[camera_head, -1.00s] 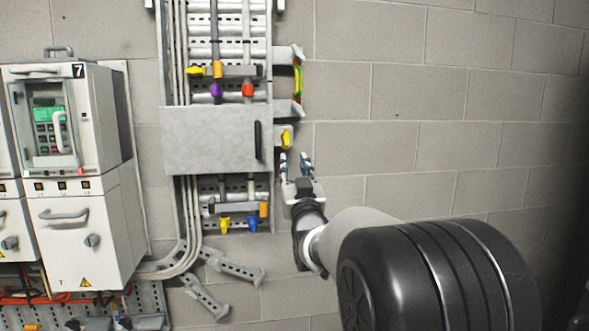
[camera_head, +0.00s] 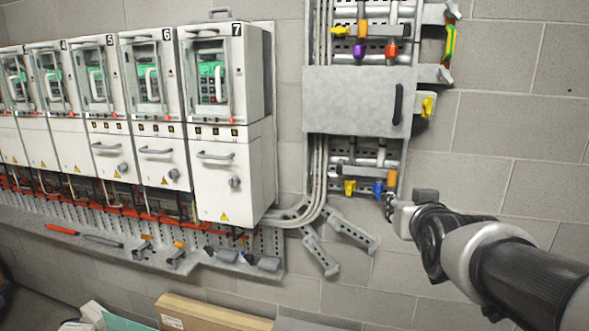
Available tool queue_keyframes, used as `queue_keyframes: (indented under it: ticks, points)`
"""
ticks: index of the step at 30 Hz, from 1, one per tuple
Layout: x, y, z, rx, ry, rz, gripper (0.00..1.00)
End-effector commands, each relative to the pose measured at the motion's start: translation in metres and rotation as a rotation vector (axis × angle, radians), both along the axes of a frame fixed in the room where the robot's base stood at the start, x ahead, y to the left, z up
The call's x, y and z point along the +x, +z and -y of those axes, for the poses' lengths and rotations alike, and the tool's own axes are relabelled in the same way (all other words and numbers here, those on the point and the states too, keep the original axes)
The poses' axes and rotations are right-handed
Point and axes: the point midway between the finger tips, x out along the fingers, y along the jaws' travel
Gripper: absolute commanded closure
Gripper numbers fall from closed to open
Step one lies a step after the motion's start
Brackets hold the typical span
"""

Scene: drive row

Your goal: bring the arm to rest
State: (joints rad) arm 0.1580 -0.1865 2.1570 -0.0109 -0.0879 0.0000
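My gripper (camera_head: 391,203) shows at the right of the head view, at the end of my arm, in front of the block wall. It is seen from behind and the wrist covers most of it. Its fingertips are small and partly hidden, so I cannot tell whether it is open or shut. It lies just below and right of the lower end of the cable panel, near a blue and an orange connector (camera_head: 378,190). I see nothing held in it. Whether it touches the panel cannot be told.
A grey cover box (camera_head: 350,101) with a black handle is on the panel above my gripper. A row of drive cabinets (camera_head: 227,180) stands left. A perforated ledge (camera_head: 150,255) with tools runs below them. A cardboard box (camera_head: 205,315) is at the bottom. The wall right is bare.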

Motion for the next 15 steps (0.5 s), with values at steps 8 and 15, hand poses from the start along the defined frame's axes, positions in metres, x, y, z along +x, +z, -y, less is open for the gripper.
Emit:
queue_keyframes:
  ticks: [8,15]
  points:
    - [-0.173,-0.109,-0.060,0.058,0.088,-0.501,0.69]
    - [-0.281,-0.166,-0.079,0.071,0.130,-0.781,0.69]
